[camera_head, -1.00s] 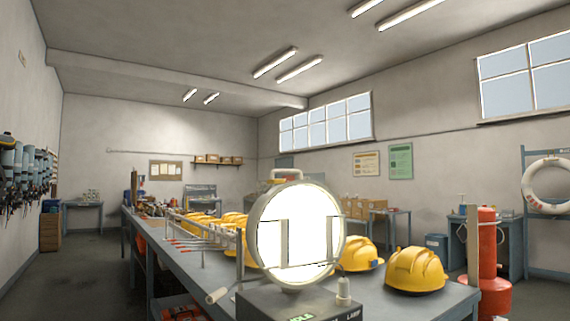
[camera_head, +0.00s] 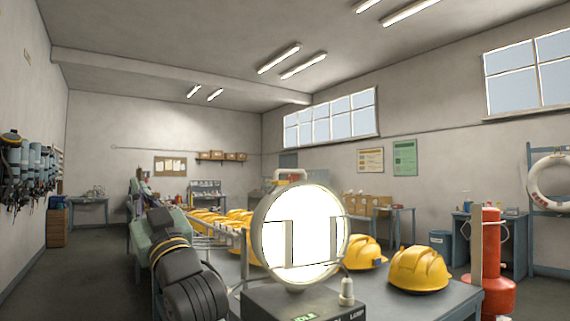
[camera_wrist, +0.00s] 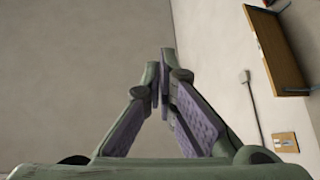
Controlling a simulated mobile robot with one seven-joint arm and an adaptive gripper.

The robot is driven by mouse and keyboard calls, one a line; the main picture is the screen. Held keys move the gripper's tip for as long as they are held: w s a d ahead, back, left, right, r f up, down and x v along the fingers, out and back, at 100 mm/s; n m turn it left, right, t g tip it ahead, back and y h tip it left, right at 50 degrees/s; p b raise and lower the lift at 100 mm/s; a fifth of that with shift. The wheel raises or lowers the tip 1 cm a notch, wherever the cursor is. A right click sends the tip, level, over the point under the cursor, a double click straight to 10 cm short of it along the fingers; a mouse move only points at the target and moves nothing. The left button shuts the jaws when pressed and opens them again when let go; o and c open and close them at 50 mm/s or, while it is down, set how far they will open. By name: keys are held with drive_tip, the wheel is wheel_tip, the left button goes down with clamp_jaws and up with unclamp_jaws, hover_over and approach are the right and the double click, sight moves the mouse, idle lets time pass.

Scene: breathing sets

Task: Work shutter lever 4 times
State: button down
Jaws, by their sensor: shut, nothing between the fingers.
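The signal lamp (camera_head: 300,240) stands on a dark box (camera_head: 305,303) at the near end of the long table, its round face bright white with two upright grey strips. My dark arm reaches from the lower left, away past the lamp's left side. My gripper (camera_wrist: 158,78) is shut and empty in the wrist view, its fingertips together, facing a bare wall. The lever is not in the wrist view.
Yellow helmets (camera_head: 419,270) stand right of the lamp and several more run along the table behind it. A red extinguisher (camera_head: 491,262) stands at the right. A wooden wall shelf (camera_wrist: 272,52) shows in the wrist view. Floor at far left is clear.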

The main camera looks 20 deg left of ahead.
drive_tip(key=w+d+r+m+t+h, duration=0.1)
drive_tip(key=w+d+r+m+h, duration=0.15)
drive_tip(key=w, duration=0.45)
drive_tip(key=w+d+r+m+t+h, duration=0.1)
drive_tip(key=w+d+r+h, duration=0.25)
drive_tip(key=w, duration=0.25)
drive_tip(key=w+d+r+m+h+p, duration=0.1)
drive_tip(key=w+d+r+m+h, duration=0.1)
drive_tip(key=d, duration=0.8)
drive_tip(key=w+d+r+m+g+h+p, duration=0.1)
drive_tip(key=w+d+r+m+h, duration=0.1)
drive_tip(key=d, duration=0.8)
wheel_tip(320, 180, up, 2)
drive_tip(key=shift+w+r+g+h, duration=0.15)
drive_tip(key=shift+w+g+h, duration=0.15)
drive_tip(key=shift+w+h, duration=0.55)
drive_tip(key=shift+d, duration=0.1)
drive_tip(key=p, duration=0.4)
hover_over(280, 183)
drive_tip(key=d, duration=0.1)
wheel_tip(280, 183, down, 2)
drive_tip(key=f, duration=0.1)
drive_tip(key=w+f, duration=0.1)
drive_tip(key=shift+f+b, duration=0.3)
drive_tip(key=shift+b, duration=0.1)
drive_tip(key=shift+f, duration=0.9)
